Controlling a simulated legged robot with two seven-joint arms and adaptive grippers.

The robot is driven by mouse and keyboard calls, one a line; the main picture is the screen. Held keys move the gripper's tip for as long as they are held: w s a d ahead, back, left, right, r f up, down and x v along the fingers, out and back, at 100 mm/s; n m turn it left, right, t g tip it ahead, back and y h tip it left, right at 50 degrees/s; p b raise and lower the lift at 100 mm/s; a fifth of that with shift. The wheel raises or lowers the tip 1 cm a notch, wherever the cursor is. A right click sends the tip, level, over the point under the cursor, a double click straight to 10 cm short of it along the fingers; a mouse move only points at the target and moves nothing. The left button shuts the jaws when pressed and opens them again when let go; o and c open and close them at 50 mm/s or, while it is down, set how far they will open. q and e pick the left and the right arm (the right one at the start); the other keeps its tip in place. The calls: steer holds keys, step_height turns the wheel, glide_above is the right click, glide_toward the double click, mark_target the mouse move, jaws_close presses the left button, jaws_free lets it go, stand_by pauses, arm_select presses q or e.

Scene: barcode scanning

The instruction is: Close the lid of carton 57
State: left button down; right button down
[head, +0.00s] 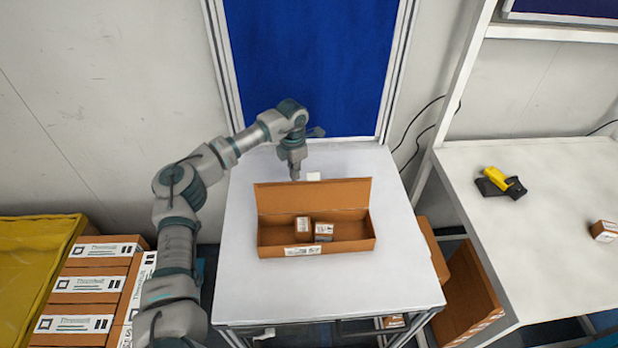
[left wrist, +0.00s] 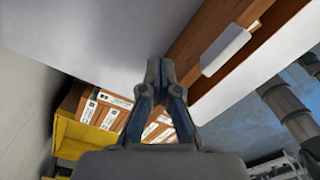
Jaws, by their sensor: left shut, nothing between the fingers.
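The carton (head: 315,247) stands on the white table with its lid (head: 330,194) raised upright along the back edge. Small boxes (head: 302,224) lie inside it, and a white label is on its front. No number can be read on it. My left gripper (head: 295,174) points down just behind the raised lid, near its left part. In the left wrist view the gripper (left wrist: 160,70) is shut and empty, and the brown back of the lid (left wrist: 196,42) with a white tab (left wrist: 226,50) is beside it. I cannot tell whether they touch. My right gripper is not in view.
The white table (head: 400,272) is clear around the carton. A blue panel (head: 310,65) stands behind it. A yellow scanner (head: 503,180) and a small box (head: 604,231) are on the right table. Labelled cartons (head: 90,284) are stacked at the left.

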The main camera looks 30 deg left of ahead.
mark_target(295, 185)
arm_select(q)
steer(key=shift+s+d+f+b, duration=0.1)
steer(key=shift+s+d+f, duration=0.1)
steer(key=shift+s+f, duration=0.25)
steer(key=shift+s+d+f+b, duration=0.15)
steer(key=shift+s+d+f, duration=0.1)
steer(key=shift+f, duration=0.4)
steer(key=shift+s+d+f+b, duration=0.15)
steer(key=shift+s+f, duration=0.2)
steer(key=shift+f, duration=0.2)
steer(key=shift+s+d, duration=0.45)
steer(key=shift+s, duration=0.25)
steer(key=shift+s+d, duration=0.45)
steer(key=shift+s, duration=0.2)
step_height(295, 185, up, 5)
steer(key=p, duration=0.3)
steer(key=shift+p, duration=0.4)
